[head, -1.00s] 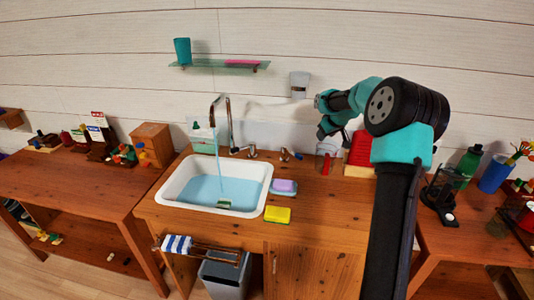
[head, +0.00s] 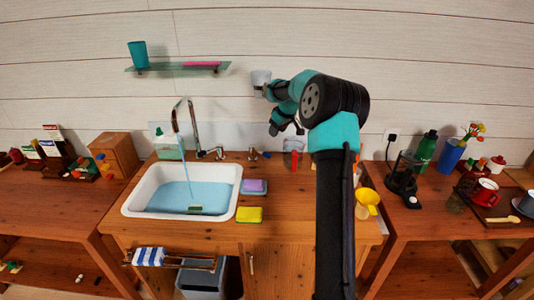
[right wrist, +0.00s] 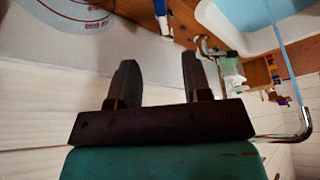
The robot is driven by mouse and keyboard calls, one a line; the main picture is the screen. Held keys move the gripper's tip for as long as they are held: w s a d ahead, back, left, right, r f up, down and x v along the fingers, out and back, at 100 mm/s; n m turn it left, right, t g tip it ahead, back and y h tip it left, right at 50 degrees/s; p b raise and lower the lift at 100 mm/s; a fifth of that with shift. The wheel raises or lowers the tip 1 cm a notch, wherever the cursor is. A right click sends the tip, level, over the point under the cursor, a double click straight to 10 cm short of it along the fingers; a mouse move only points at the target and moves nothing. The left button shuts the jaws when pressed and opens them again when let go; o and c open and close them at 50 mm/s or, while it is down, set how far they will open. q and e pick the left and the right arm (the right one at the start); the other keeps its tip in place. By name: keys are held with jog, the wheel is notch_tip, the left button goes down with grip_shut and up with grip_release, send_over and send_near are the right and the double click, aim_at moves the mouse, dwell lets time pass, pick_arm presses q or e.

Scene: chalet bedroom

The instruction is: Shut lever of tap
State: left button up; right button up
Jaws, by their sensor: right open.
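The chrome tap (head: 186,118) stands behind the sink in the head view, and water runs from its curved spout into the basin. A small chrome lever (head: 216,153) sits just right of the tap's base. In the right wrist view the tap's spout (right wrist: 303,122) shows at the lower right, with a chrome fitting, perhaps the lever (right wrist: 208,48), beyond the fingers. My right gripper (right wrist: 160,78) is open and empty. In the head view it hangs right of the tap and above the counter, apart from the lever, partly hidden by its own arm. My left gripper is out of view.
The white sink (head: 130,205) holds blue water. A purple sponge (head: 254,186) and a yellow sponge (head: 249,214) lie right of it. A clear container (head: 293,155) stands near my right gripper. A glass shelf (head: 170,69) hangs above.

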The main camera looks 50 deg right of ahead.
aim_at(267, 154)
jog(key=x, duration=1.5)
jog(key=shift+c, duration=0.4)
grip_shut()
